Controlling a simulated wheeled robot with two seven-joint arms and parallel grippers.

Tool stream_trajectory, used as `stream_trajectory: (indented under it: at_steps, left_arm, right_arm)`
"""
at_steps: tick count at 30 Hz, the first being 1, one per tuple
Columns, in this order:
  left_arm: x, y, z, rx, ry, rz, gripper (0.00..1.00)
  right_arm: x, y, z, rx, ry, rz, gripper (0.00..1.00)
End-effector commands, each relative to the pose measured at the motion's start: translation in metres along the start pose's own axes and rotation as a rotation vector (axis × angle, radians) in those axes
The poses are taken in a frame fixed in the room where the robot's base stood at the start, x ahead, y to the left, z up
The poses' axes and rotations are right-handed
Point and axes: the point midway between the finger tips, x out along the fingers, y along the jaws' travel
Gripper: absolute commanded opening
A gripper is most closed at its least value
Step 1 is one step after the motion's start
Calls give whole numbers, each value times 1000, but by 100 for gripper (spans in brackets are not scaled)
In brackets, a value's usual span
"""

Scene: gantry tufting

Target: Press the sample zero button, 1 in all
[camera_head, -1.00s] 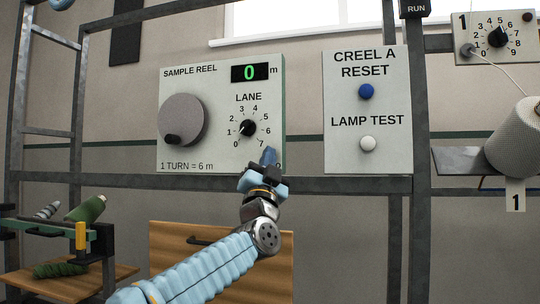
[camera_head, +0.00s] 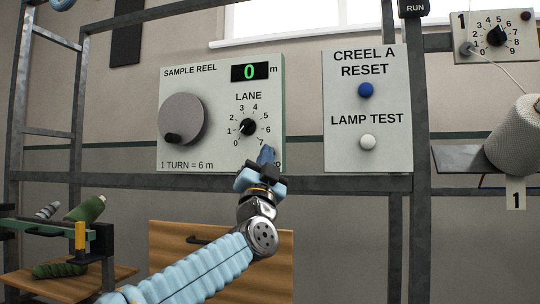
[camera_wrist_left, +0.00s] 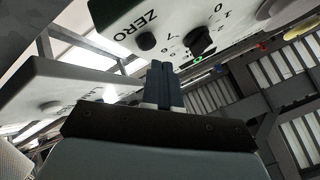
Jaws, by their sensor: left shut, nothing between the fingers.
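The sample reel panel (camera_head: 215,85) has a green display (camera_head: 249,71) reading 0, a large grey crank wheel (camera_head: 182,120) and a lane knob (camera_head: 246,127). My left gripper (camera_head: 267,155) is shut and empty at the panel's lower right corner. It covers the zero button and most of its label in the head view. In the left wrist view the dark round zero button (camera_wrist_left: 146,41) shows beside the word ZERO, just beyond the shut fingertips (camera_wrist_left: 161,67). The fingertips look a little apart from it there. My right gripper is not in view.
Another panel (camera_head: 340,150) to the right carries a blue Creel A reset button (camera_head: 366,90) and a white lamp test button (camera_head: 367,142). A dark metal frame rail (camera_head: 340,184) runs below both panels. A yarn cone (camera_head: 515,140) stands at far right.

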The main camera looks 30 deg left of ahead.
Motion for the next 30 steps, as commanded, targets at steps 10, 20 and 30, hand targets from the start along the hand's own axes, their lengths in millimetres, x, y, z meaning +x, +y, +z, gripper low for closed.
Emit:
stream_trajectory:
  at_steps: [10, 20, 30]
  left_arm:
    - [-24, -17, -16, -3, 1, -1, 0]
    - [-34, -25, -25, -1, 0, 0, 0]
    - [-34, -25, -24, 0, 0, 0, 0]
  right_arm:
    - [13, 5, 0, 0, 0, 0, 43]
    - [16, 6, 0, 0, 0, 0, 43]
    - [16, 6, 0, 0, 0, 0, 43]
